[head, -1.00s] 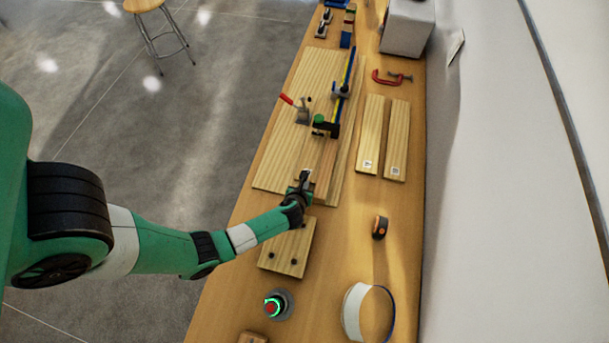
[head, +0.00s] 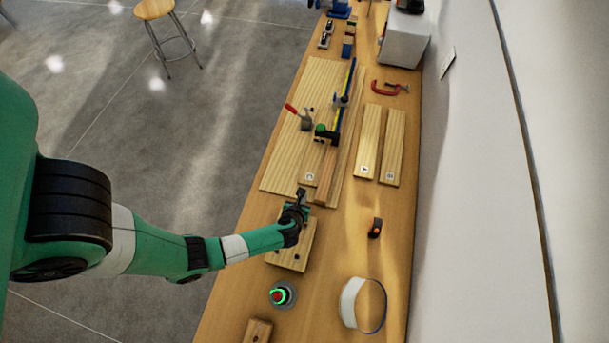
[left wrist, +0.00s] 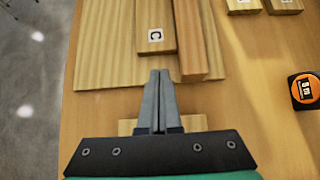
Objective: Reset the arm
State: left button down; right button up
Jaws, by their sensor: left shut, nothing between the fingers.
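My left arm comes in from the left in the head view. Its left gripper (head: 301,193) is over the workbench, just in front of the near edge of a large wooden board (head: 280,170). In the left wrist view the two fingers of the gripper (left wrist: 161,74) are together with nothing between them. A wooden piece labelled C (left wrist: 155,32) lies on the board beyond the fingertips. A narrower wooden strip (left wrist: 191,50) lies to its right. My right gripper is not in view.
Two planks (head: 394,150), a red clamp (head: 385,88) and a bar clamp (head: 336,120) lie farther back.

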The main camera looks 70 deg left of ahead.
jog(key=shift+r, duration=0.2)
